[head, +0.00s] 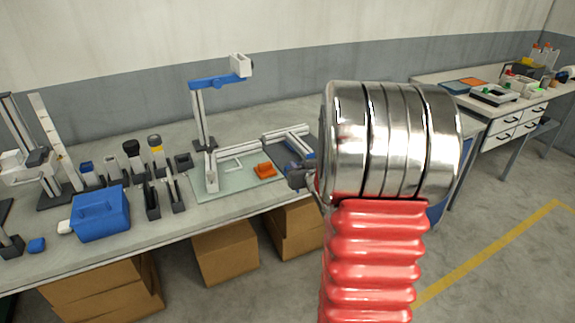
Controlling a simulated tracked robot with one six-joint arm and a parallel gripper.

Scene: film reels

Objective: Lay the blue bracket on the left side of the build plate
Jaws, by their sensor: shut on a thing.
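The build plate (238,184) is a pale greenish sheet inside a white frame on the bench, left of my arm. A white bracket (232,164) lies on its rear left part and an orange bracket (265,170) on its right part. My gripper (299,178) shows only as a dark piece at the plate's right end; my arm hides much of it. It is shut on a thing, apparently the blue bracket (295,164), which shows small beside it. The bracket's full outline and its height above the bench are unclear.
A blue toolbox (101,214) stands on the left bench, with several dark holders and bottles behind it. A blue-and-white overhead arm (212,82) rises behind the plate. Cardboard boxes (225,250) sit below. Another bench (510,100) stands at right.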

